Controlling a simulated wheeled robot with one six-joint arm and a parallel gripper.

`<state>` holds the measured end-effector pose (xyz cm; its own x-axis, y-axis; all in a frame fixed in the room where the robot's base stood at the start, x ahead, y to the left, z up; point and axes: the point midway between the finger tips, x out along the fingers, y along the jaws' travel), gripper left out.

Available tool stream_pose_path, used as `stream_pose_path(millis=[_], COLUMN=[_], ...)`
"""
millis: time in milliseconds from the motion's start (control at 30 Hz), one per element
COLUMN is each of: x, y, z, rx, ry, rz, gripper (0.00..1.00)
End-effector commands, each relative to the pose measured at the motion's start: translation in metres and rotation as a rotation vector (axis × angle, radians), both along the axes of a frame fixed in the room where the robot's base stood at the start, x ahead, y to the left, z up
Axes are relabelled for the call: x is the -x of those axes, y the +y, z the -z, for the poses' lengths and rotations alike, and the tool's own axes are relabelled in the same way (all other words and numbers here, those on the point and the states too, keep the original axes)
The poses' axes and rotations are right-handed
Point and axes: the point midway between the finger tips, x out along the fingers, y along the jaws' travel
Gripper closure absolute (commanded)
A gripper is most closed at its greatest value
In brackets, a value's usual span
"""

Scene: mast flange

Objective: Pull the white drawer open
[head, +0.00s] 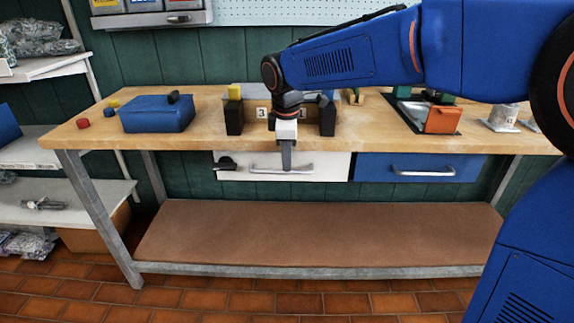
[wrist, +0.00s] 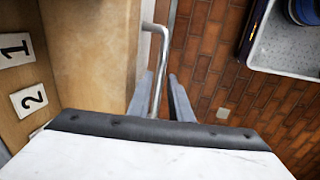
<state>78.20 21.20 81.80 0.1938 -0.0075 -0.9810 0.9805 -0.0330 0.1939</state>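The white drawer (head: 325,172) is under the front edge of the workbench, and its front looks level with the blue drawer beside it. Its silver bar handle (head: 305,170) runs across the front; it also shows in the wrist view (wrist: 158,70). My gripper (head: 287,165) points down in front of this handle. In the wrist view, my gripper (wrist: 160,98) is open, with one finger on each side of the bar. Gaps show beside the bar, and I cannot tell whether either finger touches it. Part of the handle is hidden behind my fingers in the head view.
The blue drawer (head: 420,168) with its own handle is to the right. A black knob-like part (head: 225,163) is at the white drawer's left end. On the bench (head: 215,145) stand a blue box (head: 157,115), black blocks and an orange bin (head: 443,120). The brick floor in front is clear.

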Motion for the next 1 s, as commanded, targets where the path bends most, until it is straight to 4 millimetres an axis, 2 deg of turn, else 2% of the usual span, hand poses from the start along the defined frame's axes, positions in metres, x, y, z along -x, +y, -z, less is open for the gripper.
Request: stream_pose_path(millis=[233,600,700,1000], x=[-0.005,-0.006,-0.006,0.000], y=[0.000,0.000,0.000,0.000], z=[0.023,0.027,0.027,0.026], rx=[0.000,-0.001,-0.001,-0.001], ry=[0.000,-0.001,-0.001,-0.002], rz=[0.000,0.000,0.000,0.000], gripper=[0.81,0.81,1.00,1.00])
